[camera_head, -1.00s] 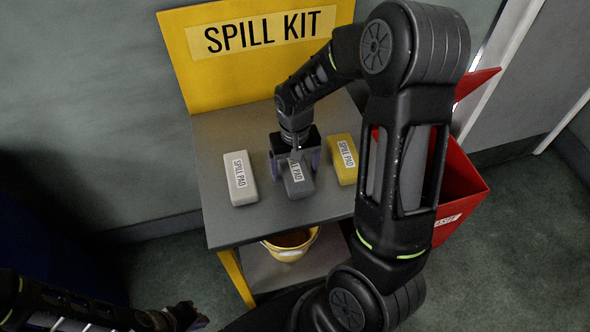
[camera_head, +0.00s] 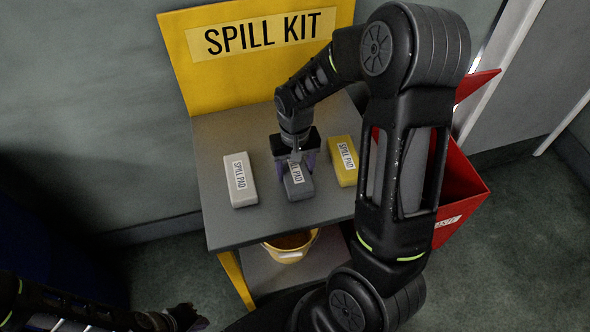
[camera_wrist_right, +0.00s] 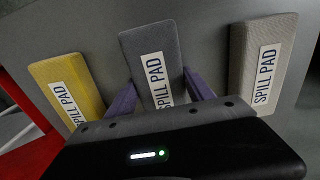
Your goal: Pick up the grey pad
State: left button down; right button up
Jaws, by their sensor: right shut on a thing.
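The grey pad (camera_head: 298,187) lies on the shelf top between two other pads, its "SPILL PAD" label partly covered by my right gripper in the head view. It also shows in the right wrist view (camera_wrist_right: 150,45). My right gripper (camera_head: 297,168) points down over the far part of the pad, with its purple fingers on either side, shut on it. In the right wrist view the purple fingers (camera_wrist_right: 160,90) flank the pad. My left gripper (camera_head: 188,318) is low at the lower left, away from the shelf; its fingers are dark and unclear.
A white pad (camera_head: 240,180) lies to the left and a yellow pad (camera_head: 343,160) to the right, each close by. A yellow "SPILL KIT" board (camera_head: 262,62) stands behind. A yellow bucket (camera_head: 290,252) sits on the lower shelf. A red bin (camera_head: 458,190) stands at the right.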

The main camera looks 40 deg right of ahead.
aim_at(295, 168)
notch_tip(295, 168, up, 10)
jog(key=shift+r+b, duration=0.1)
jog(key=shift+b, duration=0.2)
dwell(0.5)
jog(key=o, duration=0.8)
jog(key=c, duration=0.6)
jog(key=w+a+n, duration=0.1)
jog(key=w+a, duration=0.2)
jog(key=a, duration=0.1)
jog(key=w+a+n, duration=0.1)
jog(key=w+a, duration=0.2)
jog(key=w+a+n, duration=0.1)
jog(key=w+a, duration=0.3)
jog(key=shift+a+n, duration=0.35)
jog(key=shift+n, duration=0.05)
jog(key=shift+w+a, duration=0.1)
jog(key=shift+a, duration=0.25)
